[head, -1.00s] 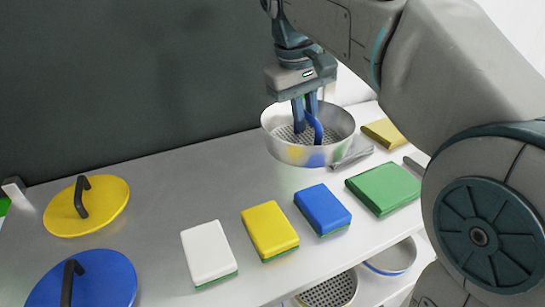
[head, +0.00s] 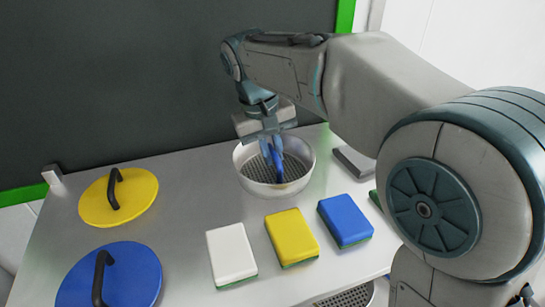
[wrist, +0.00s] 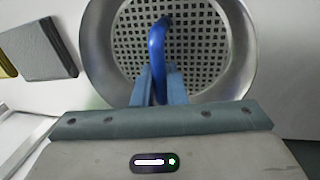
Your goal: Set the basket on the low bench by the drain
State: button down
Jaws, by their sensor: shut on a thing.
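The basket (head: 300,181) is a round metal pan with a perforated floor and a blue handle. It is upright, over the back of the steel worktop, behind the yellow sponge. My gripper (head: 271,153) points down into it, shut on the blue handle. In the wrist view, the fingers (wrist: 157,88) close on the handle, with the basket's perforated floor (wrist: 125,45) and wide rim beyond. I cannot tell whether the basket's base touches the worktop. I cannot make out the low bench or the drain in these views.
The steel worktop (head: 190,205) carries a yellow lid (head: 95,205), a blue lid (head: 133,268), and white (head: 231,255), yellow (head: 290,235) and blue (head: 345,220) sponges. A grey block (head: 355,162) lies right of the basket. Another perforated container (head: 347,298) shows below the front edge.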

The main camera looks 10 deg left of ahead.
aim_at(272, 170)
jog(key=shift+f, duration=1.3)
jog(key=shift+f, duration=0.2)
jog(key=c, duration=1.5)
grip_release()
jog(key=shift+o, duration=0.2)
jog(key=shift+r, duration=0.15)
